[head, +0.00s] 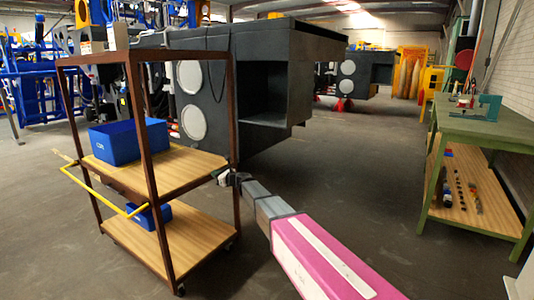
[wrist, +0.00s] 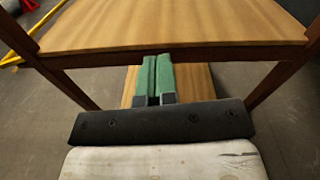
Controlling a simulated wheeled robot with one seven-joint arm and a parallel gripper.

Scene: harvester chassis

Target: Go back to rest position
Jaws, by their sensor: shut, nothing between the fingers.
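My gripper (wrist: 153,62) shows in the wrist view with its two green fingers side by side, shut and empty. In the head view my gripper (head: 222,174) is small, at the end of my arm, beside the right edge of the cart's upper shelf (head: 185,171). In the wrist view the wooden upper shelf (wrist: 170,25) lies just beyond the fingertips. I cannot tell whether the fingertips touch its edge.
The cart has a dark frame (head: 141,140), a lower shelf (head: 195,232), a yellow handle (head: 98,196) and blue bins (head: 128,142). A dark chassis (head: 225,95) stands behind. A green workbench (head: 480,128) is at right. Floor between is clear.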

